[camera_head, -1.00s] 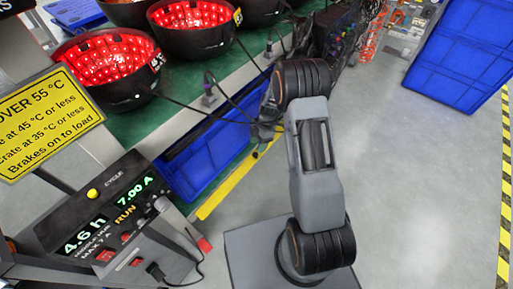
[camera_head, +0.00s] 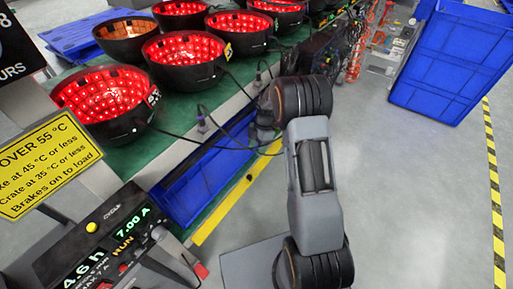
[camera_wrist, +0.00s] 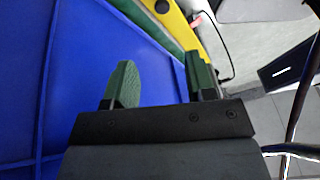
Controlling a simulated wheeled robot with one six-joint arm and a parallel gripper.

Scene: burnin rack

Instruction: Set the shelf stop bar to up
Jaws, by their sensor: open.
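A yellow bar (camera_head: 225,208), which looks like the shelf stop bar, runs slantwise along the front edge of the lower shelf, in front of a blue crate (camera_head: 212,170). In the wrist view the yellow bar (camera_wrist: 173,16) crosses the top, with a dark round spot on it. My gripper (camera_wrist: 160,82) is open, with two green fingers apart and nothing between them. A blue surface fills the left of that view behind the fingers. The yellow bar lies beyond the fingertips. In the head view my gripper is hidden at the end of my arm.
Red-lit black bowls (camera_head: 105,98) stand on the green bench with cables hanging over its edge. A control console (camera_head: 105,240) and a yellow warning sign (camera_head: 45,165) are at left. A large blue bin (camera_head: 455,60) stands at upper right. Grey floor is clear on the right.

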